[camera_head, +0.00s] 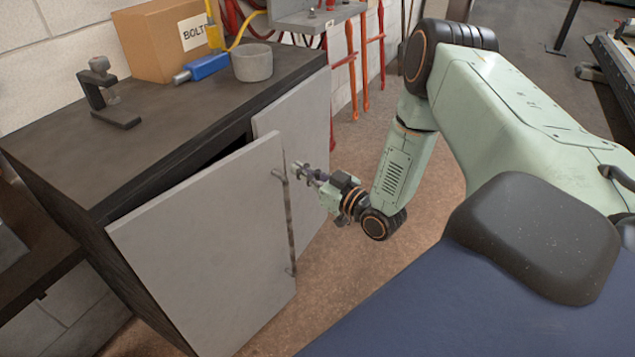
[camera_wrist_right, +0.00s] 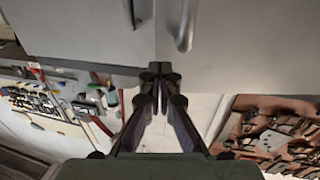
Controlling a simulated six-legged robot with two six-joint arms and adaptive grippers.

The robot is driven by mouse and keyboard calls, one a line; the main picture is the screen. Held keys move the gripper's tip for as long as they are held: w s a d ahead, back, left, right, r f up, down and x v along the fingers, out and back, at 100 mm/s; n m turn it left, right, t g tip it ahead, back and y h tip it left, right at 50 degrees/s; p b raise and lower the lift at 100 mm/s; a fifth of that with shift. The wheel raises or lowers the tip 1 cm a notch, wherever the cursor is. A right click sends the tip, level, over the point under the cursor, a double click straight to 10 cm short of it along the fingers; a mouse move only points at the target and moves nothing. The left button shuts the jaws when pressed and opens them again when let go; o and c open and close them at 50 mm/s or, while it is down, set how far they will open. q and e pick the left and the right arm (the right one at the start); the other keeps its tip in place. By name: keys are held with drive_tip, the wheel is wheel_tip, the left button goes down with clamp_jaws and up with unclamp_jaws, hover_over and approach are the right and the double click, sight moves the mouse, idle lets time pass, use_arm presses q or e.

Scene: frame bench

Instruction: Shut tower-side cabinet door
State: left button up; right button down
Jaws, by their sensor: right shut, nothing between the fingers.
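The dark cabinet (camera_head: 62,148) has two grey doors. The left door (camera_head: 200,255) stands ajar, its handle edge out from the cabinet front with a dark gap behind its top. A bar handle (camera_head: 287,225) runs down that edge. The right door (camera_head: 300,125) looks about flush with the cabinet front, partly hidden by the left one. My right gripper (camera_head: 303,171) is shut and empty, beside the top of the handle; I cannot tell whether it touches. In the wrist view its fingertips (camera_wrist_right: 160,70) meet close to grey door surface, near a handle (camera_wrist_right: 187,25). My left gripper is not in view.
On the cabinet top are a clamp (camera_head: 103,92), a cardboard box (camera_head: 160,45), a blue tool (camera_head: 207,67) and a grey cup (camera_head: 252,63). Red tools (camera_head: 352,55) hang on the wall behind. The brown floor (camera_head: 375,250) right of the doors is clear.

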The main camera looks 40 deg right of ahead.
sight(281, 158)
drive_tip(key=w, duration=0.2)
drive_tip(key=w+a+b, duration=0.1)
drive_tip(key=shift+w+f, duration=0.1)
drive_tip(key=shift+w, duration=0.3)
drive_tip(key=shift+s+d, duration=0.1)
drive_tip(key=shift+w, duration=0.2)
drive_tip(key=w, duration=0.1)
drive_tip(key=w+b, duration=0.2)
drive_tip(key=w, duration=0.1)
drive_tip(key=shift+a, duration=0.35)
drive_tip(key=shift+w, duration=0.25)
drive_tip(key=shift+s, duration=0.15)
